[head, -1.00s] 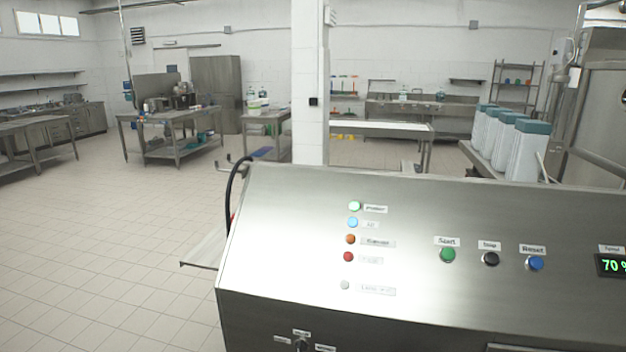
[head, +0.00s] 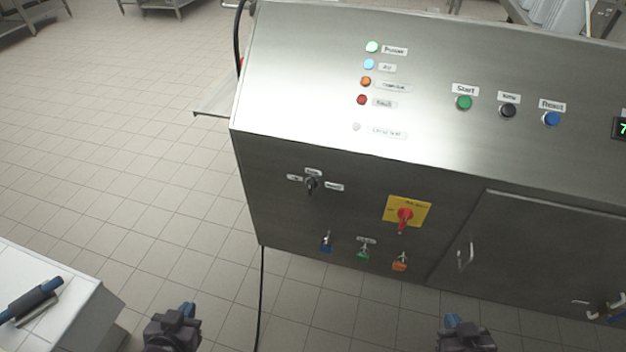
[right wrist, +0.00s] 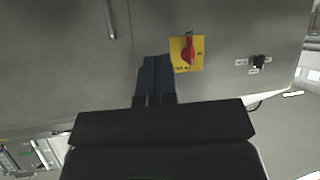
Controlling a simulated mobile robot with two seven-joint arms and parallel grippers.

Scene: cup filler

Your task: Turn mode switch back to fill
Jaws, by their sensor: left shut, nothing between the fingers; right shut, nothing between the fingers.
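The mode switch (head: 311,185) is a small black knob on the lower front of the steel cabinet, with labels at its top, left and right. Its handle looks roughly upright; the labels are too blurred to read. It also shows in the right wrist view (right wrist: 259,61), turned over, at the upper right. My left gripper (head: 187,308) is shut and empty, at the bottom of the head view, below and left of the switch. My right gripper (head: 452,320) is shut and empty, below and right of it. Its closed fingers (right wrist: 154,78) show in the wrist view, apart from the panel.
A red rotary switch on a yellow plate (head: 407,212) sits right of the mode switch. Below are blue, green and orange valves (head: 363,254). A cabinet door handle (head: 465,254) sticks out at right. A white table (head: 50,290) stands lower left. Floor between is clear.

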